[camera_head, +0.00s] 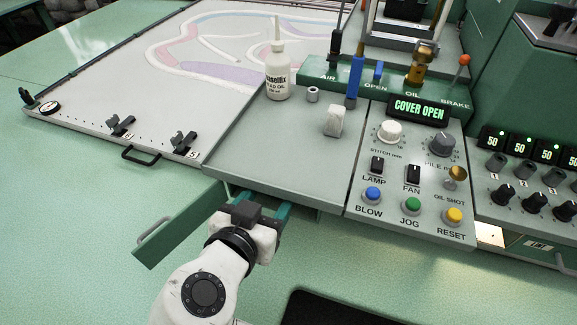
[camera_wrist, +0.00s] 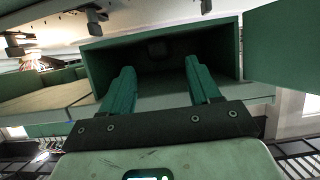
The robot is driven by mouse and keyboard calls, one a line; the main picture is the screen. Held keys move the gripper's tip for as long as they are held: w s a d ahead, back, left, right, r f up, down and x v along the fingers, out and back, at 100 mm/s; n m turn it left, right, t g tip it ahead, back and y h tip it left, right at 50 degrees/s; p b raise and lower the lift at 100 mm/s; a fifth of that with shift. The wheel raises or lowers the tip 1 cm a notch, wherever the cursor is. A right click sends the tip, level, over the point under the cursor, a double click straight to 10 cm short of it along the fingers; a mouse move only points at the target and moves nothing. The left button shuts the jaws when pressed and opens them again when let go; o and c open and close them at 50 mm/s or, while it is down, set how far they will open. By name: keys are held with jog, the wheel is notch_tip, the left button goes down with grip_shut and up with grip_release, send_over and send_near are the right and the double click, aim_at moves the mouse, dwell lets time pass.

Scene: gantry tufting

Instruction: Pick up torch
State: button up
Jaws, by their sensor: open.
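I cannot make out a torch for certain in either view. The fingers point into a dark green open compartment (camera_wrist: 110,60). A small dark shape (camera_wrist: 157,48) shows at its back, too dim to identify. Much of the compartment is hidden from the head view by the console top and my gripper.
Floor at left is clear.

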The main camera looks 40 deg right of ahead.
jog(key=x, duration=0.5)
jog(key=shift+p, duration=0.4)
jog(key=c, duration=1.1)
jog(key=s+a+p, duration=0.8)
jog(key=s+a, duration=0.2)
jog(key=a, duration=0.4)
jog(key=shift+s+a+r+p, duration=0.2)
jog(key=shift+s+p, duration=0.05)
jog(key=shift+p, duration=0.1)
